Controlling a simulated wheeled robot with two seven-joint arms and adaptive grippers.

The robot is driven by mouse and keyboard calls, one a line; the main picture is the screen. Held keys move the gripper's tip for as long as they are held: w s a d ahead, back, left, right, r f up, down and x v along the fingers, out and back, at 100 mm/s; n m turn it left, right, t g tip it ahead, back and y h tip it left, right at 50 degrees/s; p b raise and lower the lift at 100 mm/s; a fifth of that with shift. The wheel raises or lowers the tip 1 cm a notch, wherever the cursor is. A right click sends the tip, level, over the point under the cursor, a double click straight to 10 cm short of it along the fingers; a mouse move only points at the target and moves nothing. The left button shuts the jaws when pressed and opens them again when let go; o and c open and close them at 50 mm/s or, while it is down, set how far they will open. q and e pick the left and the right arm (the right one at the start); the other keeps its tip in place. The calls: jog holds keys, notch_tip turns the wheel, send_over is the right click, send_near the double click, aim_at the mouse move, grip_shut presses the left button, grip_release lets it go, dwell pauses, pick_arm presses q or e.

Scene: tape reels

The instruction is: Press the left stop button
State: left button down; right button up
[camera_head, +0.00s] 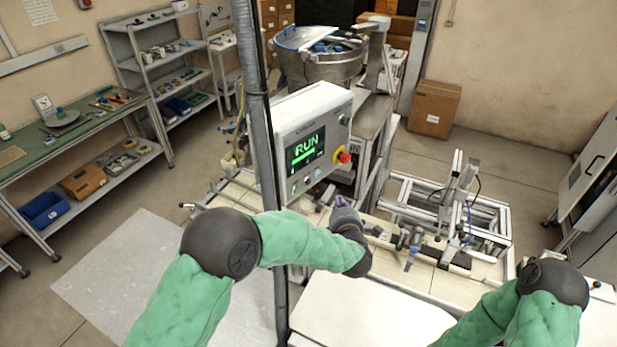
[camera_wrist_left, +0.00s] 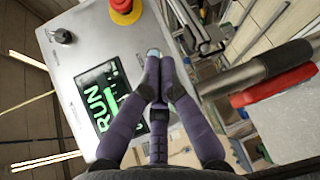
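The control box (camera_head: 311,140) is light grey, with a lit green RUN screen (camera_head: 305,148). In the left wrist view the red button (camera_wrist_left: 122,6) is at the top edge, partly cut off, and the RUN screen (camera_wrist_left: 104,101) lies left of the fingers. My left gripper (camera_head: 342,203) is below the box and the red button, apart from the button. In the wrist view its purple fingers (camera_wrist_left: 153,75) are together at the tips, with nothing seen between them. My right gripper is out of view.
A dark upright pole (camera_head: 259,110) stands at the box's left. A conveyor and frame with fixtures (camera_head: 410,240) lie below and right of my left gripper. A black knob (camera_wrist_left: 62,36) is on the box. A white surface (camera_head: 370,315) lies in front.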

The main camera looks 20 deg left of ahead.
aim_at(308, 182)
pick_arm(q)
jog(key=shift+s, duration=0.1)
jog(key=w+a, duration=0.4)
jog(key=a, duration=0.3)
jog(key=shift+a+b, duration=0.35)
jog(key=shift+b, duration=0.1)
jog(key=shift+w, duration=0.1)
jog(key=shift+f, duration=0.1)
dwell(1.3)
jog(key=shift+w+a+b, duration=0.2)
jog(key=shift+a+b, duration=0.2)
jog(key=shift+b, duration=0.1)
